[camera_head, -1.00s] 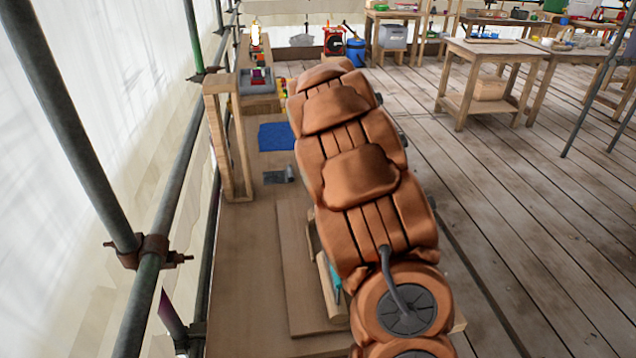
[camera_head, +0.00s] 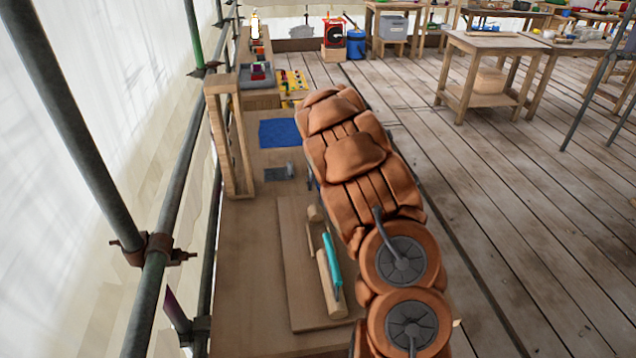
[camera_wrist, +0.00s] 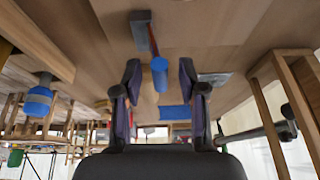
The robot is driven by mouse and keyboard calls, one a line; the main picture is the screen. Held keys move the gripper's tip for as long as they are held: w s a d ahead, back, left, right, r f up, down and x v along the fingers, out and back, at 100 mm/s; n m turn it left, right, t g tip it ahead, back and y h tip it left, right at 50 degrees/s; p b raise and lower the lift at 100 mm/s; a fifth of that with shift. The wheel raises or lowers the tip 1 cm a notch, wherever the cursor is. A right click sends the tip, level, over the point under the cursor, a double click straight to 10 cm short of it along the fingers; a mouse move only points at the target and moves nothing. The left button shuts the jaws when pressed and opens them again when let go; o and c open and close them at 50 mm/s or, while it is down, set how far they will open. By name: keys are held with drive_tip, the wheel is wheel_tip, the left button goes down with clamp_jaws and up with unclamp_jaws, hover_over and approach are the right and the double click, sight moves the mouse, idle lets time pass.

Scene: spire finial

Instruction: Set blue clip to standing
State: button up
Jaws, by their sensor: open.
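A blue rounded piece (camera_wrist: 160,75) on a dark and reddish bar shows in the wrist view, ahead of and between my fingertips. It looks like the blue clip, but I cannot be sure. It seems to lie along the wooden surface, and I see no contact with the fingers. My gripper (camera_wrist: 158,88) is open and empty, with dark purple fingers on both sides. In the head view my arm hides the gripper. A teal bar (camera_head: 331,262) leans along a wooden block on a board (camera_head: 300,310); I cannot tell whether it is the same thing.
A blue cloth (camera_head: 279,133) and a grey piece (camera_head: 278,173) lie farther along the bench. A wooden frame (camera_head: 222,140) stands at its left side, beside scaffold poles (camera_head: 165,210). Another blue piece (camera_wrist: 38,100) shows left in the wrist view. The bench's left front is clear.

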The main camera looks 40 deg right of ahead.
drive_tip(key=shift+w+f, duration=0.15)
drive_tip(key=shift+f, duration=0.35)
drive_tip(key=shift+c, duration=0.2)
clamp_jaws()
